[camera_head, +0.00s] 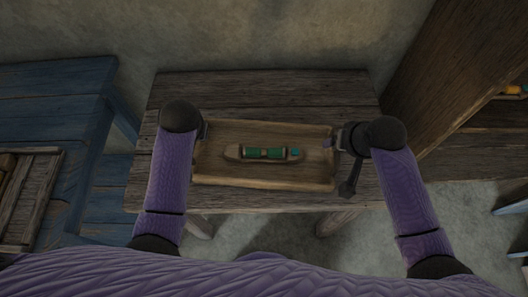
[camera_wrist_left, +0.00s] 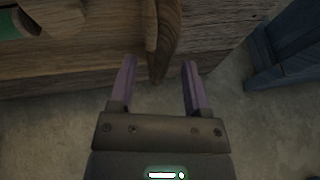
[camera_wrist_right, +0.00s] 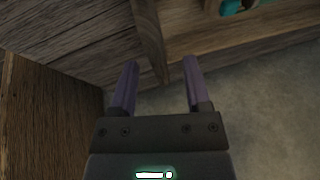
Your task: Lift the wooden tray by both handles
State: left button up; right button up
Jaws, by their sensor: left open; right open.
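The wooden tray (camera_head: 262,182) lies on a weathered plank table and holds a wooden boat-shaped piece (camera_head: 233,152) with green parts. My left gripper (camera_wrist_left: 157,62) is open at the tray's left end. In the left wrist view the tray's end wall (camera_wrist_left: 166,40) reaches in between its spread fingers. My right gripper (camera_wrist_right: 160,62) is open at the tray's right end. In the right wrist view the end wall (camera_wrist_right: 149,40) reaches in between its fingers. I cannot tell whether either finger touches the wood. My wrists partly hide the tray's ends in the head view.
The plank table (camera_head: 260,85) has bare boards behind the tray. A blue wooden bench (camera_head: 50,85) with a wooden box (camera_head: 32,205) stands at left. A tall dark wooden piece (camera_head: 450,70) rises close on the right. A wall is behind.

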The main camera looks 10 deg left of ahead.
pick_arm(q)
jog(key=shift+x, duration=0.8)
pick_arm(e)
jog(key=shift+x, duration=0.8)
pick_arm(q)
grip_shut()
pick_arm(e)
jog(key=shift+r, duration=0.1)
grip_shut()
pick_arm(q)
jog(key=shift+r, duration=0.1)
